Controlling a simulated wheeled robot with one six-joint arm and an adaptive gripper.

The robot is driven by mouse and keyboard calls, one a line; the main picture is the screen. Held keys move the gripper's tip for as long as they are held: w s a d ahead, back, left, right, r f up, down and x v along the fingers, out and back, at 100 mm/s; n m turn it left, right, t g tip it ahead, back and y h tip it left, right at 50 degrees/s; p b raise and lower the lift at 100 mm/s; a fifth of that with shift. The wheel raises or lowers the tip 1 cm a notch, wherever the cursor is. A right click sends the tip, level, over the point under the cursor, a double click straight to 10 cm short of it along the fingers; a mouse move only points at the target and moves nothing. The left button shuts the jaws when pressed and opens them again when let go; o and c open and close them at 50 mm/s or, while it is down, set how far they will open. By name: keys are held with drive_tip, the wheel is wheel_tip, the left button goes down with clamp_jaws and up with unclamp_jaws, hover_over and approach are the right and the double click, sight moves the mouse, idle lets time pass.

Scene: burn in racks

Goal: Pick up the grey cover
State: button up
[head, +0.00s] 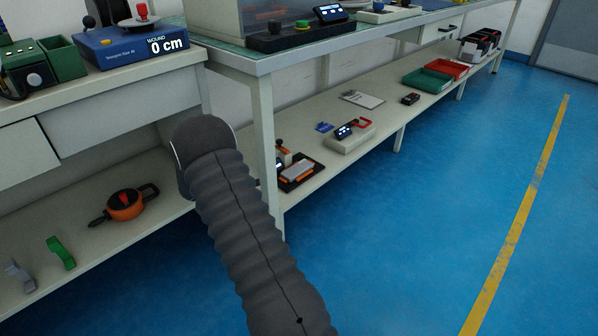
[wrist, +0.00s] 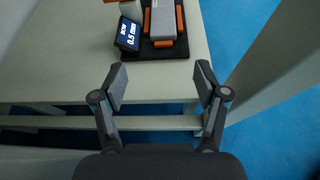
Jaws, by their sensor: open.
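A flat grey piece, which looks like the grey cover (wrist: 163,20), lies between orange clamps on a black base at the top of the wrist view. It also shows in the head view (head: 297,170), on the lower shelf just right of a table leg. My gripper (wrist: 161,79) is open and empty, its two fingers spread apart at the shelf's front edge. The grey piece lies beyond the fingertips, roughly in line with the gap and not touching. The head view shows my arm, but my gripper is hidden there.
A small display reading 0.5 mm (wrist: 128,35) stands left of the grey piece. The table leg (head: 266,150) rises close beside it. The lower left shelf holds an orange winder (head: 125,205), a green bracket (head: 61,252) and a grey bracket (head: 19,276). The blue floor (head: 420,220) is clear.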

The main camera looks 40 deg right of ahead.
approach(285, 176)
drive_tip(key=b+x, duration=0.1)
drive_tip(key=x, duration=0.8)
drive_tip(key=shift+d+f, duration=0.15)
drive_tip(key=shift+d, duration=0.2)
drive_tip(key=c, duration=1)
